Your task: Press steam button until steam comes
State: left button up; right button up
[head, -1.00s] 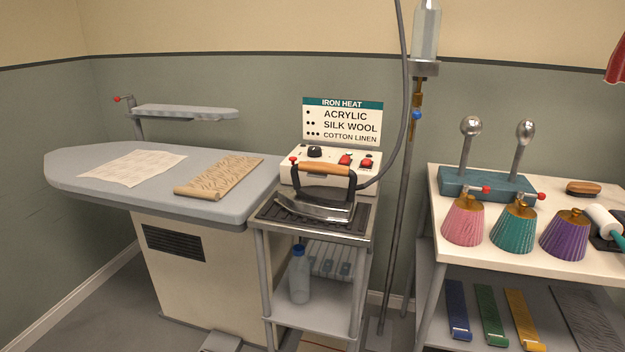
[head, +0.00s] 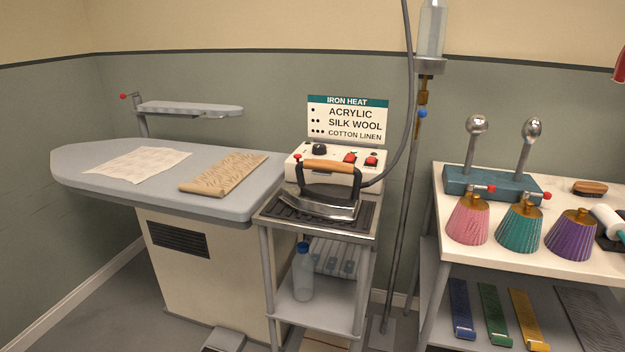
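The iron (head: 330,206) has a wooden handle (head: 332,166) and a dark frame. It rests on the dark ribbed rest on top of the small metal trolley (head: 368,238). A white control box (head: 296,169) stands behind it, with a black knob (head: 319,149) and red switches (head: 350,158) on top. A small red part (head: 297,157) shows near the left end of the iron's handle; I cannot tell whether it belongs to the iron or the box. No steam is visible. Neither of my grippers is in view.
The grey ironing board (head: 110,190) at left holds a pale cloth (head: 138,164) and a patterned cloth (head: 225,172). A hose rises from the iron beside a pole with a bottle (head: 432,30).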

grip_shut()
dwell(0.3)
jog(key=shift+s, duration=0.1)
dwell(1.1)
